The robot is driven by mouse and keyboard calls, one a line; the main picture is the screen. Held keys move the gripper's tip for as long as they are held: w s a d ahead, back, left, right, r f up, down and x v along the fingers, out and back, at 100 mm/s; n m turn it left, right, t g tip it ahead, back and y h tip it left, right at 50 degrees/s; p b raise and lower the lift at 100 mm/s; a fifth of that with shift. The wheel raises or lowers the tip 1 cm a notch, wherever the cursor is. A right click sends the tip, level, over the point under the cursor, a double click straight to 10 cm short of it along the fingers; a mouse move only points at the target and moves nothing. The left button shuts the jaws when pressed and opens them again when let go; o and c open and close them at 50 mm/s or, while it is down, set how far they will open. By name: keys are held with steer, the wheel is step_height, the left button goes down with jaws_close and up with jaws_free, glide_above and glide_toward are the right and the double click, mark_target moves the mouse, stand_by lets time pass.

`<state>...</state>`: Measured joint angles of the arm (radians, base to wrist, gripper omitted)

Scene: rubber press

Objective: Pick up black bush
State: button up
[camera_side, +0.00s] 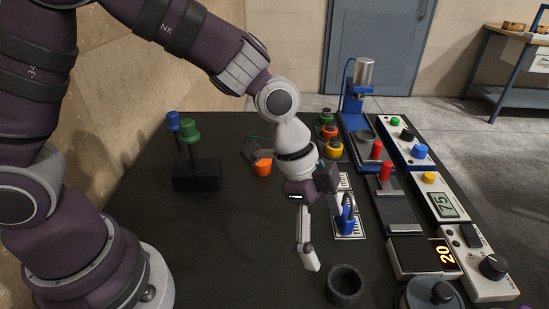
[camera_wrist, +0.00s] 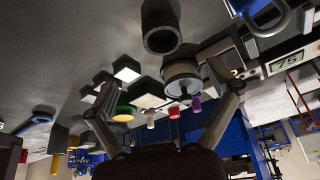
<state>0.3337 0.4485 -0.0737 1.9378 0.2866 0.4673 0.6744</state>
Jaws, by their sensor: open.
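The black bush (camera_side: 345,289) is a short, hollow dark cylinder. It stands on the dark table near the front edge in the side view, its open top visible. In the wrist view the black bush (camera_wrist: 160,38) appears at top centre, beyond the fingertips. My gripper (camera_side: 311,264) points down, to the left of the bush and apart from it. In the side view one finger shows clearly; the other is hidden or overlapped. In the wrist view both fingers of my gripper (camera_wrist: 158,82) are spread wide with nothing held between them.
A round dark-topped device (camera_side: 428,293) stands right of the bush. A display box reading 20 (camera_side: 421,257) and a knob box (camera_side: 480,262) are beyond it. The blue press (camera_side: 353,105) is at the back. A block with blue and green handles (camera_side: 196,176) stands left. The table's left front is clear.

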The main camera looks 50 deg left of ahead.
glide_toward(349, 293)
steer(key=shift+s+d+f, duration=0.1)
steer(key=shift+d+f, duration=0.05)
steer(key=shift+f, duration=0.4)
steer(key=x, duration=0.6)
steer(key=shift+w, duration=0.2)
steer(key=shift+r, duration=0.1)
steer(key=c, duration=1.1)
steer(key=shift+o, duration=0.2)
